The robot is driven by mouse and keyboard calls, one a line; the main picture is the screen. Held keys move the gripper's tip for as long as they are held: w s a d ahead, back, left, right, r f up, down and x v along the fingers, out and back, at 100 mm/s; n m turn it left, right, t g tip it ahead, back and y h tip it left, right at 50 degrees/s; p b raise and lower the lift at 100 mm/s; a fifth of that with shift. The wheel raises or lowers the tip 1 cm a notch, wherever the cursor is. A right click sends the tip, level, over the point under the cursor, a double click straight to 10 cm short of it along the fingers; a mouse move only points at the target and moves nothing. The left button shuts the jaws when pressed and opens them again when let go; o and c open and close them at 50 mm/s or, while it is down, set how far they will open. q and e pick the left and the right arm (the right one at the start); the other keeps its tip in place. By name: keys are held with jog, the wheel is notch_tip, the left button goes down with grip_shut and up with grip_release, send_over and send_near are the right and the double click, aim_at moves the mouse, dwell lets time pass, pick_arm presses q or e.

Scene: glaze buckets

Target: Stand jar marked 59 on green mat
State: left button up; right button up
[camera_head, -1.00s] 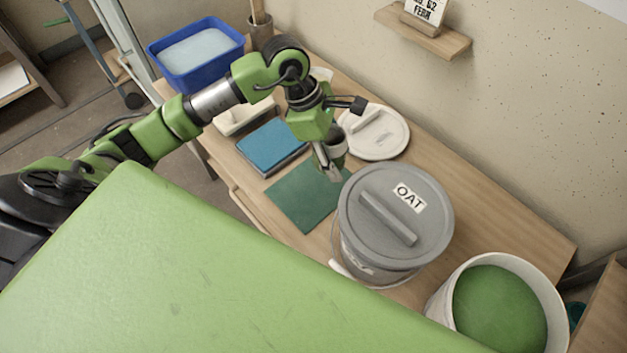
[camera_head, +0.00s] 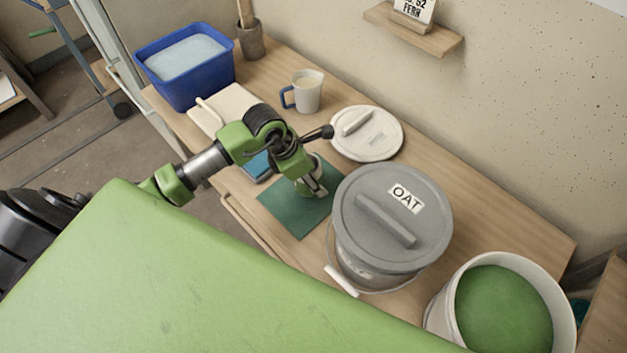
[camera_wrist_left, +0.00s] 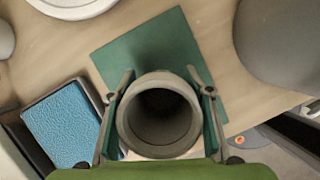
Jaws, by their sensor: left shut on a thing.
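An open grey jar (camera_wrist_left: 160,112) is between the fingers of my left gripper (camera_wrist_left: 160,100), which is shut on it. Its round mouth faces the wrist camera, and no number shows on it. The green mat (camera_wrist_left: 165,42) lies beneath the jar and gripper. In the head view, my left gripper (camera_head: 314,188) is over the green mat (camera_head: 296,222), with the jar mostly hidden by the gripper. The jar looks upright; I cannot tell whether its base touches the mat. My right gripper is not in view.
A grey lidded bucket marked OAT (camera_head: 392,225) stands close right of the mat. A blue sponge-like block (camera_wrist_left: 62,122) lies left of it. A pale lid (camera_head: 367,134), a mug (camera_head: 308,92), a blue tub (camera_head: 186,70) and a green-filled bucket (camera_head: 505,308) are around the bench.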

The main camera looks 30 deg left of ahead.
pick_arm(q)
notch_tip(320, 180, down, 2)
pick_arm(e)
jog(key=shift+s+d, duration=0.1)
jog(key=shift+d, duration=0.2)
pick_arm(q)
jog(key=o, duration=1.4)
jog(key=shift+f, duration=0.15)
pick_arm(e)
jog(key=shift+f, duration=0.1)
pick_arm(q)
jog(key=shift+r, duration=0.35)
jog(key=v, duration=1.1)
jog(key=shift+s+a+r, duration=0.1)
jog(key=shift+s+r, duration=0.05)
jog(key=shift+r, duration=0.1)
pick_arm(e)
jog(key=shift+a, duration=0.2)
